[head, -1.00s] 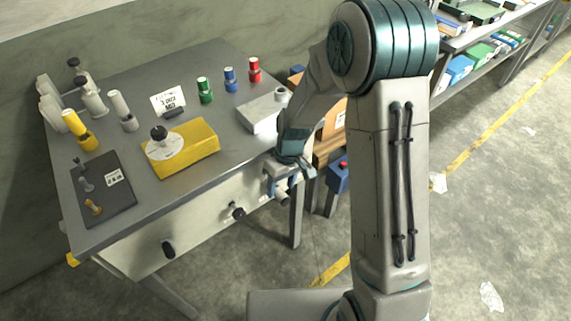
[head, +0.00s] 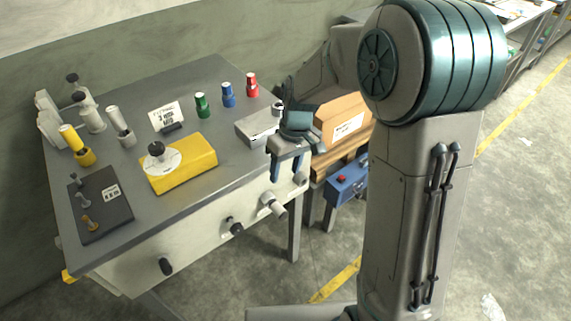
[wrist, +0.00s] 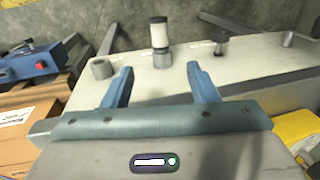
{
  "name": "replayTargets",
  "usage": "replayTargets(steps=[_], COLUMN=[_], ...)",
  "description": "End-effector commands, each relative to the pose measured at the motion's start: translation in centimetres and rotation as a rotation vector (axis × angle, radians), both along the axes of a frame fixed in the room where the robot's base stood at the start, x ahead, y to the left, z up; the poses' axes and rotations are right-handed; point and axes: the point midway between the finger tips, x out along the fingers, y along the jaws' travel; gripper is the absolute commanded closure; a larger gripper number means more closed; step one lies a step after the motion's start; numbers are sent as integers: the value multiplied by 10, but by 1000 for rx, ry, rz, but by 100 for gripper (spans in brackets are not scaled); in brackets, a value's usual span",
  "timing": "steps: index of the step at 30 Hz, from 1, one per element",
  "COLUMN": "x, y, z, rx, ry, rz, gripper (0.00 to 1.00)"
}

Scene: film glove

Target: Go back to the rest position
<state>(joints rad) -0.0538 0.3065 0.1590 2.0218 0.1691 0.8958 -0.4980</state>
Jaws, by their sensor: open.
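My gripper (head: 287,164) hangs in front of the right end of the grey workbench (head: 205,85), its blue fingers apart with nothing between them. In the wrist view my gripper (wrist: 160,85) is also open and empty. Beyond its fingers is the pale bench front, with a white and black cylindrical knob (wrist: 159,35) and a dark knob (wrist: 220,38). In the head view the bench front has a grey knob (head: 272,204) just below my gripper and a dark knob (head: 233,227) further left.
The bench top holds a yellow block (head: 185,168), a grey box (head: 255,128), a dark board (head: 100,205), and green (head: 202,105), blue (head: 228,95) and red (head: 252,85) cylinders. A cardboard box (head: 340,120) and a blue box (head: 347,183) stand right of the bench.

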Motion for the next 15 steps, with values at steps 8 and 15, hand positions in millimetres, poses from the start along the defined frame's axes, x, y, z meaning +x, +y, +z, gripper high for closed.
replayTargets(steps=[8,15], x=[-2,-30], y=[-2,-30], z=[3,40], rx=[-3,-52], ry=[-4,-69], rz=[-6,-125], gripper=[47,47])
